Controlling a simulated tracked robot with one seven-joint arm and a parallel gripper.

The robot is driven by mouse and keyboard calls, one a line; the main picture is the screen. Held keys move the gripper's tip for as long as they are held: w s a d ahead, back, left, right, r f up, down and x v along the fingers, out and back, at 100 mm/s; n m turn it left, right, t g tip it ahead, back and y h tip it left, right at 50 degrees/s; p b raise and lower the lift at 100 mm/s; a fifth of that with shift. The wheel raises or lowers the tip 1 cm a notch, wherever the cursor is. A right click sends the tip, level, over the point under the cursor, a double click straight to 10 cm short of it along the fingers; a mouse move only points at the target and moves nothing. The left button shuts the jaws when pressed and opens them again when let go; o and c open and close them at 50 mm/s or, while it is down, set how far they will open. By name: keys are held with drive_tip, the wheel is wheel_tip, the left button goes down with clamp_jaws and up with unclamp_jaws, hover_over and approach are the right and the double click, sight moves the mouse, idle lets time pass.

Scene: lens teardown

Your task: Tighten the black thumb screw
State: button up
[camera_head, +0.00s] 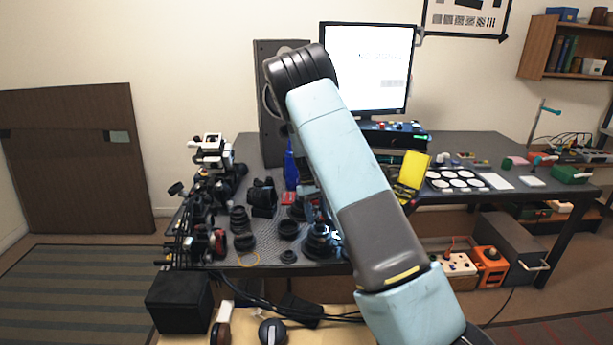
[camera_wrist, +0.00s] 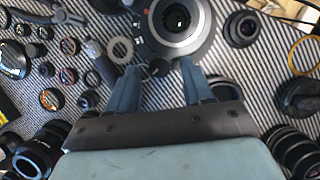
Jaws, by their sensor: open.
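In the wrist view a small round black part (camera_wrist: 158,69), which looks like the thumb screw, sits at the near edge of a large lens body (camera_wrist: 205,43) with a pale ring and dark centre. My gripper (camera_wrist: 160,65) is open, with one blue finger on each side of this dark part. A gap shows between it and each finger, though I cannot tell the height of the fingertips over it. In the head view my arm hides most of my gripper, and a lens body (camera_head: 319,243) stands at the mat's near edge.
Several lenses and rings lie around on the striped mat, including a metal washer (camera_wrist: 121,50), a small lens (camera_wrist: 241,27) and a black cap (camera_wrist: 297,98). Pliers (camera_wrist: 68,13) lie at upper left. In the head view a monitor (camera_head: 368,65) and a tall speaker (camera_head: 270,125) stand behind.

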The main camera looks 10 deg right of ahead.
drive_tip(key=shift+a+n+h, duration=0.15)
drive_tip(key=shift+n+h, duration=0.25)
drive_tip(key=shift+n, duration=0.7)
drive_tip(key=v, duration=1.3)
drive_tip(key=shift+r, duration=0.45)
drive_tip(key=shift+s, duration=0.1)
drive_tip(key=shift+r, duration=0.1)
